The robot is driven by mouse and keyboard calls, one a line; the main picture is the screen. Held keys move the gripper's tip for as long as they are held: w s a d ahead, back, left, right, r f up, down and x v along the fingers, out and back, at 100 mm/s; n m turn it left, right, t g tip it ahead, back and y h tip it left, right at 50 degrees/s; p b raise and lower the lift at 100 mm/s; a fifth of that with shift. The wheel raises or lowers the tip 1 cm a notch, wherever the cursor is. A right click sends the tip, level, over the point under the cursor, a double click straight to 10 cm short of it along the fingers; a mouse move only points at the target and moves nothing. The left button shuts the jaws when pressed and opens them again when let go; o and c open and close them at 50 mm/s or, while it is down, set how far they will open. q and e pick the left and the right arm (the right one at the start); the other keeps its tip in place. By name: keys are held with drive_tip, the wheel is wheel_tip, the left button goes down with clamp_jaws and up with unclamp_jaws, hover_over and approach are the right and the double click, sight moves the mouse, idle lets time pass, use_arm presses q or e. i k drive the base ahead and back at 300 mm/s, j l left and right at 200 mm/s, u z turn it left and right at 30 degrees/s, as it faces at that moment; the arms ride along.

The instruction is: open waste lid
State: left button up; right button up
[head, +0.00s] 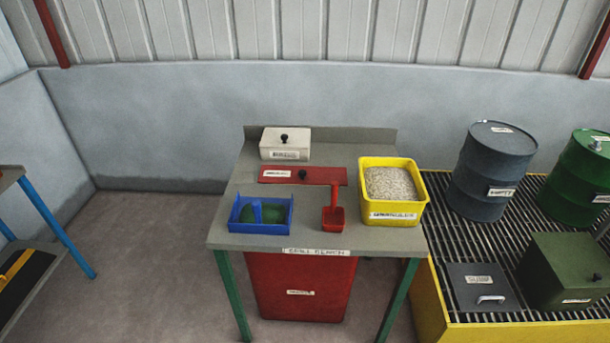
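I cannot read which label says waste. A flat red plate or lid (320,175) with a black knob and a white label lies on the grey bench (226,240). A red bin (277,290) with a label stands under the bench, its top hidden by the bench top. A white box (272,153) with a black-knobbed top sits at the back of the bench. A dark grey square panel (468,278) with a light handle lies flat on the grating at the right. Neither of my grippers is in view.
On the bench are a blue tray (262,226) with green and blue things, a red scoop (333,217) and a yellow tub (372,207) of granules. A grey drum (485,185), green drum (575,185) and green box (560,260) stand on the yellow-edged grating.

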sight(268, 173)
drive_tip(key=i+j, duration=0.7)
drive_tip(key=i, duration=0.2)
